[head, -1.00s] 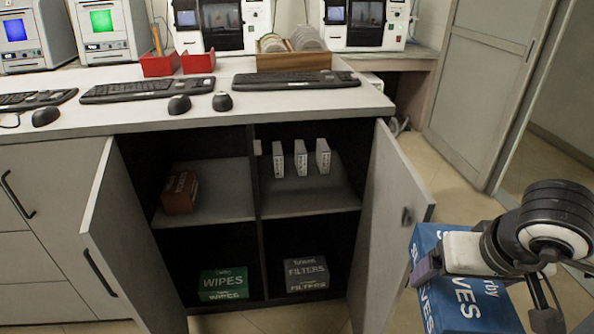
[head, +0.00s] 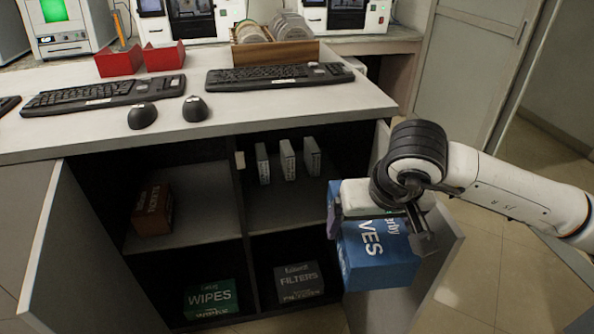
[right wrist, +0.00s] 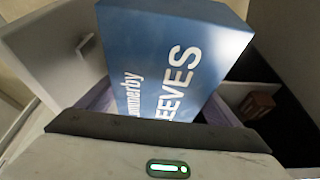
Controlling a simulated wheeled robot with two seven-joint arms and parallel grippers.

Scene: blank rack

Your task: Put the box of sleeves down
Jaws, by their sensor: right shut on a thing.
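The blue box of sleeves (head: 375,258) is in my right gripper (head: 385,222), held in the air in front of the open cabinet's right side. Its white lettering also shows in the right wrist view (right wrist: 180,60), where it fills the space past the gripper. The gripper is shut on the box, and its fingers are partly hidden by the box and my wrist. The open cabinet (head: 242,220) has two upper and two lower compartments. The box overlaps the right door (head: 435,268) in the head view. My left gripper is not in view.
The upper left compartment holds a brown box (head: 153,208), the upper right several small white boxes (head: 288,160). Below stand a green wipes box (head: 210,298) and a dark filters box (head: 298,283). The left door (head: 80,260) is open. Keyboards (head: 280,77) and mice (head: 142,116) lie on the counter.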

